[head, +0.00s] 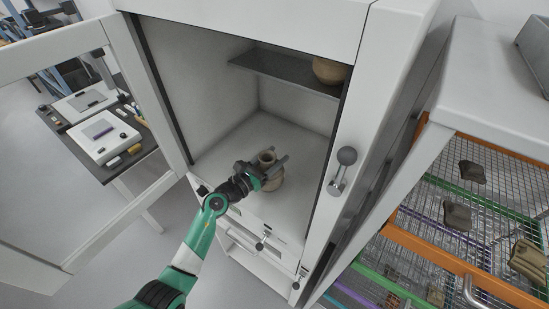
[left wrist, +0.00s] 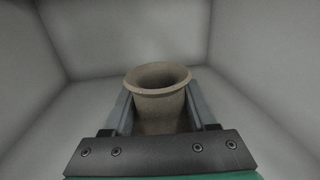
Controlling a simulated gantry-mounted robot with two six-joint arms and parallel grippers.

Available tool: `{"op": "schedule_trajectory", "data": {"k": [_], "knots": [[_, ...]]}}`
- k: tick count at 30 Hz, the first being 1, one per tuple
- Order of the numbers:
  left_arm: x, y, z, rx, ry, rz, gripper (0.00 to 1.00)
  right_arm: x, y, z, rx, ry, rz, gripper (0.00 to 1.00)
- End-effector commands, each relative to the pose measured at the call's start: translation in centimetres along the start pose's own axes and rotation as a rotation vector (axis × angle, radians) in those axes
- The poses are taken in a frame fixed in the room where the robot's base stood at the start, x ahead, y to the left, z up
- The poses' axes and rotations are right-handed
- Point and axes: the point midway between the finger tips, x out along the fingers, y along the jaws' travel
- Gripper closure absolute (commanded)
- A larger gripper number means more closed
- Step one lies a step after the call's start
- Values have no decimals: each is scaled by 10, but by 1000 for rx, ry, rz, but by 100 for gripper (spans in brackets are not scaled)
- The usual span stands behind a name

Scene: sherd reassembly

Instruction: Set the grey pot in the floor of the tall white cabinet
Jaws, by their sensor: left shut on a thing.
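The grey pot (head: 268,158) is a small grey-brown vessel with a flared rim and narrow neck, upright inside the tall white cabinet (head: 352,120), over the cabinet floor (head: 240,135). My left gripper (head: 266,170) reaches in through the open front and is shut on the pot's neck. In the left wrist view the pot (left wrist: 158,80) stands between the two fingers (left wrist: 158,110), its rim above them. Whether the pot's base touches the floor I cannot tell. My right gripper is not in view.
The cabinet's glazed door (head: 115,95) stands open to the left. A dark shelf (head: 285,72) inside carries another round pot (head: 328,71). A latch handle (head: 343,170) sits on the right frame. A rack with sherds (head: 457,215) stands at right, a table (head: 100,135) beyond the door.

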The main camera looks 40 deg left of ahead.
Motion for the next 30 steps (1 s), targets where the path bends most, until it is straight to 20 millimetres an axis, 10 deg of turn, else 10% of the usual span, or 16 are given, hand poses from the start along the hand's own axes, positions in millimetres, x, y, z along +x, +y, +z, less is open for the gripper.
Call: {"op": "schedule_trajectory", "data": {"k": [5, 16, 30], "knots": [[0, 0, -1, 0, 1, 0, 14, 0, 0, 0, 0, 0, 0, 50], [-2, 0, 4, 0, 1, 0, 12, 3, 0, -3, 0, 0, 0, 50], [-102, 1, 2, -1, 2, 3, 12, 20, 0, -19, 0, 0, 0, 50]]}}
